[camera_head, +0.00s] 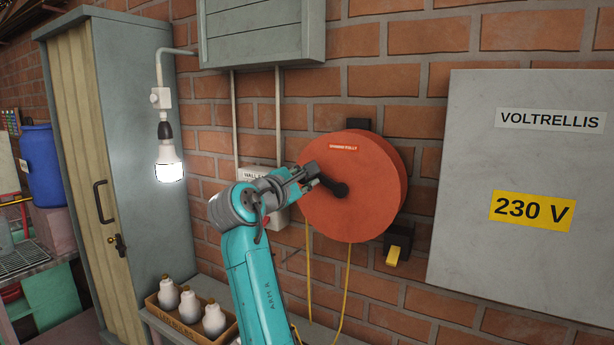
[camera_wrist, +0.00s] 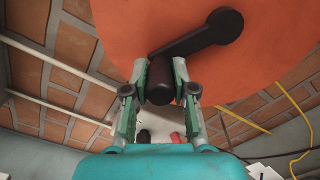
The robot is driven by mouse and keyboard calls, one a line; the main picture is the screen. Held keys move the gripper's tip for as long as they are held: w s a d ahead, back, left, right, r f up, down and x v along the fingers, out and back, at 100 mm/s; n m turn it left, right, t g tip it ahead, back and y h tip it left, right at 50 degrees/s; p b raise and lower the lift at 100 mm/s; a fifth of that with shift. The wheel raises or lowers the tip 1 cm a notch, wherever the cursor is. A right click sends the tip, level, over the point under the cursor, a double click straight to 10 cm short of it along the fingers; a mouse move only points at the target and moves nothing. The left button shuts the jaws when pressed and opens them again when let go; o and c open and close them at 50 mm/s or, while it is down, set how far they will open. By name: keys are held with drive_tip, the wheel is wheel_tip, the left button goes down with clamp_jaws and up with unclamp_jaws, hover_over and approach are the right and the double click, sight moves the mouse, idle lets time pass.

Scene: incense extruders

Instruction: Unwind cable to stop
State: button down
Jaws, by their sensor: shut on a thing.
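A large orange-red cable reel (camera_head: 362,195) is mounted on the brick wall, and its disc also fills the top of the wrist view (camera_wrist: 265,60). A black crank (camera_head: 335,187) sits on its face; in the wrist view the crank arm (camera_wrist: 195,40) runs from the hub at upper right to a dark handle knob (camera_wrist: 160,82) at lower left. My gripper (camera_head: 308,174) is shut on that knob, with one finger on each side of it in the wrist view (camera_wrist: 159,88). Yellow cable (camera_head: 347,285) hangs below the reel in two strands.
A grey cabinet marked 230 V (camera_head: 520,270) is on the wall at right. A black box with a yellow tab (camera_head: 393,256) sits below the reel. A lit bulb (camera_head: 169,165) hangs at left, above a crate of white bottles (camera_head: 165,323).

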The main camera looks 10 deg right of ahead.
idle(0.4)
drive_tip(key=c, duration=0.9)
unclamp_jaws()
drive_tip(key=shift+f, duration=0.1)
drive_tip(key=shift+a, duration=0.1)
drive_tip(key=v, duration=1.2)
